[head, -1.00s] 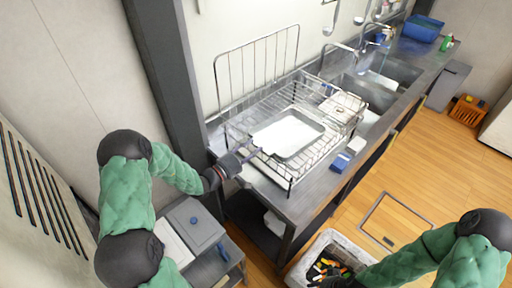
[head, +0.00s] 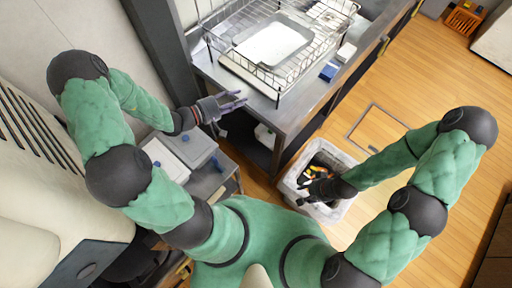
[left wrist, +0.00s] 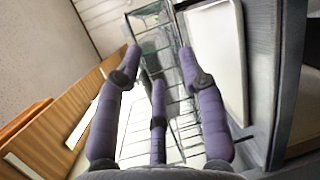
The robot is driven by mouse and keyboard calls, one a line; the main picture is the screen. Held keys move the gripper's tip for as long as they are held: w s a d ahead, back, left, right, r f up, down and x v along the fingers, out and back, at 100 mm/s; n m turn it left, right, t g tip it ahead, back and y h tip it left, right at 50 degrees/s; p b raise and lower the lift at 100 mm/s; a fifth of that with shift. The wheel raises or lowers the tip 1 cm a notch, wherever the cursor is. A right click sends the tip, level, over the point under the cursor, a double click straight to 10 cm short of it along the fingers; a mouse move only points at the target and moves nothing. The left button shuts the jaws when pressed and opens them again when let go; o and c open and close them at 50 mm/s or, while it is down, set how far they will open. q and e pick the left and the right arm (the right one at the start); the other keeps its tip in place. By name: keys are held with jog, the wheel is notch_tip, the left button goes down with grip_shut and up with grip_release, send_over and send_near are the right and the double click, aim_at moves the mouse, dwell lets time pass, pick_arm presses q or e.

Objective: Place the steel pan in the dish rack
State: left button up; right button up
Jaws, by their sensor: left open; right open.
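The steel pan (head: 272,44), a shallow rectangular tray with a pale inside, lies inside the wire dish rack (head: 288,72) on the steel counter. It looks nearly flat. My left gripper (head: 240,100) is open and empty at the counter's front left edge, apart from the pan and rack. In the left wrist view its purple fingers (left wrist: 160,75) are spread, with rack wires (left wrist: 175,110) beyond them. A pale flat panel there is cut off; I cannot tell whether it is the pan. My right gripper (head: 306,192) is open over the bin, low and away from the counter.
A grey bin (head: 333,210) with mixed rubbish stands on the floor before the counter. A small blue item (head: 329,71) lies right of the rack. A side table with a grey box (head: 190,146) stands at left.

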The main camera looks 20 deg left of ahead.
pick_arm(q)
jog(key=s+d+f+m+g+y, duration=0.1)
jog(key=s+d+f+m+g, duration=0.2)
jog(key=s+d+f+g, duration=0.45)
jog(key=s+d+f+m+g+y, duration=0.2)
jog(key=s+d+f+m+g, duration=0.15)
jog(key=s+f+g, duration=0.5)
notch_tip(320, 180, down, 7)
jog(key=d+m+t+y, duration=0.3)
jog(key=t, duration=0.1)
jog(key=shift+s+y, duration=0.15)
jog(key=shift+y, duration=0.15)
